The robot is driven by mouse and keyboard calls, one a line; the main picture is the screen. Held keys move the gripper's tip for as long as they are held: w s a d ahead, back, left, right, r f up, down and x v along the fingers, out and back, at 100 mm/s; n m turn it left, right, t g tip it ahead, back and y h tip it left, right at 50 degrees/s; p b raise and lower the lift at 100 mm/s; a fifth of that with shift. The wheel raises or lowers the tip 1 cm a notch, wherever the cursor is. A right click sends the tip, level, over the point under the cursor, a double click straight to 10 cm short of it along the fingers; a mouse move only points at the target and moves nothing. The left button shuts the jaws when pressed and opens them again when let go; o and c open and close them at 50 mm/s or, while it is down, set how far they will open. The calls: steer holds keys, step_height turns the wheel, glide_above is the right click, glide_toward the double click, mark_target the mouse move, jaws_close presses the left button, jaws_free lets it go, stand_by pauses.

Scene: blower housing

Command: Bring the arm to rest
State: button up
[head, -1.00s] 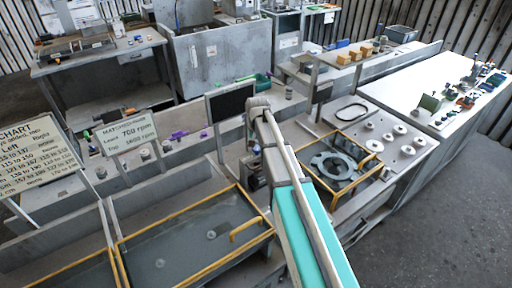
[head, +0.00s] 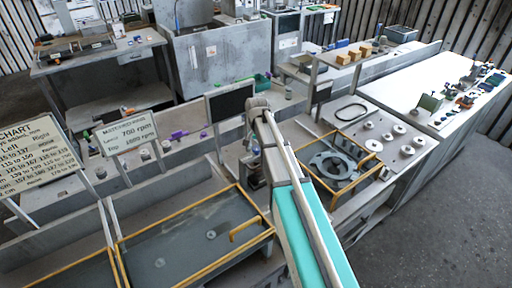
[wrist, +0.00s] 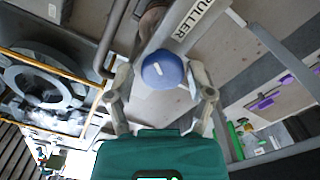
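My arm (head: 295,205) reaches forward over the bench in the head view, with pale links and a turquoise cover. Its end is hidden there behind the arm and beside a dark upright device (head: 254,172). In the wrist view my gripper (wrist: 160,88) has its two grey fingers spread apart. A round blue knob-like thing (wrist: 162,69) shows between and just beyond the fingertips, with visible gaps on both sides. I cannot tell how far below the fingers it lies. A grey bar marked "PULLER" (wrist: 196,15) is close beyond it.
A yellow-railed fixture with a grey ring (head: 333,165) stands right of the arm; the ring also shows in the wrist view (wrist: 40,80). Yellow-edged trays (head: 195,240) lie left. A monitor (head: 231,103) and sign boards (head: 132,133) stand behind. The floor (head: 440,220) at right is clear.

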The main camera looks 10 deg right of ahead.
steer(key=shift+o, duration=0.5)
steer(key=shift+w, duration=0.15)
steer(key=shift+r, duration=0.1)
step_height(320, 180, up, 9)
steer(key=p, duration=0.9)
steer(key=shift+w+r+p, duration=0.1)
steer(key=shift+r+p, duration=0.1)
steer(key=shift+p, duration=0.15)
